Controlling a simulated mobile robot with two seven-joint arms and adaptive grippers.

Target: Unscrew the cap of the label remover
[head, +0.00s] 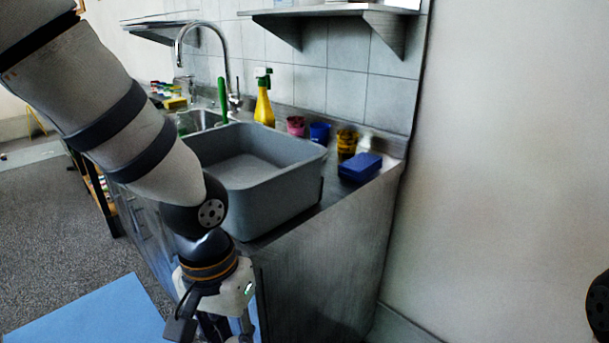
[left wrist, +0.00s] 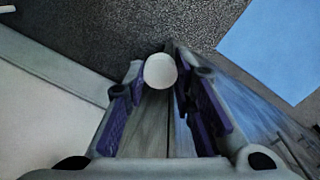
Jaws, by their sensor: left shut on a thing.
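My left gripper (head: 213,328) points down at the bottom of the head view, in front of the counter's near end; its fingers are partly cut off by the frame edge. In the left wrist view its two purple-padded fingers (left wrist: 159,88) are shut on a white round cap-like thing (left wrist: 160,70) near the fingertips. I see only its round white end; whatever is beneath it is hidden, so I cannot tell if it sits on a bottle. No label is readable. My right gripper is not in view.
A grey tub (head: 285,199) stands on the counter (head: 330,240) by the sink (head: 197,118). A wall closes the right side. A blue mat (head: 95,315) lies on the floor.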

